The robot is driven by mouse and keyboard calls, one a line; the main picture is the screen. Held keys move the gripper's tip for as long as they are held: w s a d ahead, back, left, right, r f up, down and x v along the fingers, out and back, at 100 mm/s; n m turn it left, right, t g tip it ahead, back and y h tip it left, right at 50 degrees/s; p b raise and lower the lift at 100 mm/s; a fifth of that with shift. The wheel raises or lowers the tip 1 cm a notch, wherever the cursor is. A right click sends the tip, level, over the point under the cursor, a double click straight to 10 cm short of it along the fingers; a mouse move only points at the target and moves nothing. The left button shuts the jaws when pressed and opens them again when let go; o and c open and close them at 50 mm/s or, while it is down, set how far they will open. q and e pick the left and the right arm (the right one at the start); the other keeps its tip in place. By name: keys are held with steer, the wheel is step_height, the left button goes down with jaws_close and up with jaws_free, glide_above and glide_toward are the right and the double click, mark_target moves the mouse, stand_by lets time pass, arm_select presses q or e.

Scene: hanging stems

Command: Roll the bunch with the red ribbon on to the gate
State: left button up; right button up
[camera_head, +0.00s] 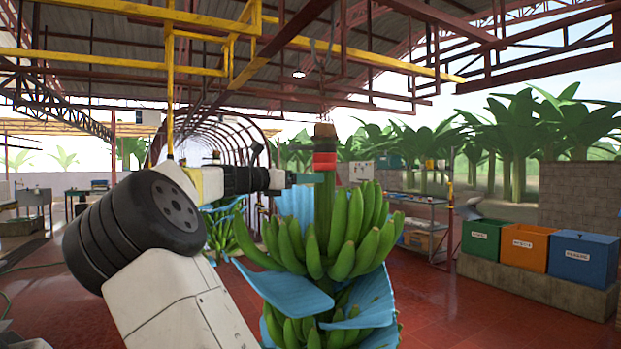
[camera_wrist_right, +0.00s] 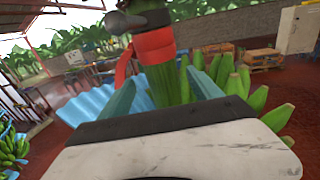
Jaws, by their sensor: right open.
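The bunch with the red ribbon (camera_head: 325,160) hangs upright in the middle of the head view, with green bananas (camera_head: 345,235) and blue sheets (camera_head: 365,300) between its hands. The ribbon (camera_wrist_right: 155,45) is wrapped round the stem near its top. My right gripper (camera_head: 305,178) is at the stem just below the ribbon, its teal fingers open. In the right wrist view its fingers (camera_wrist_right: 162,98) stand on either side of the green stem (camera_wrist_right: 165,85); I cannot tell whether they touch it. My left gripper is not in view. I cannot make out which part is the gate.
A second bunch (camera_head: 222,235) hangs behind, partly hidden by my arm. Yellow rails (camera_head: 350,62) run overhead. Green (camera_head: 482,240), orange (camera_head: 525,247) and blue (camera_head: 583,259) bins stand at right on a block ledge. Red floor lies clear before them.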

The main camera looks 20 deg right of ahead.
steer(key=x, duration=0.8)
steer(key=shift+a, duration=0.1)
jaws_close()
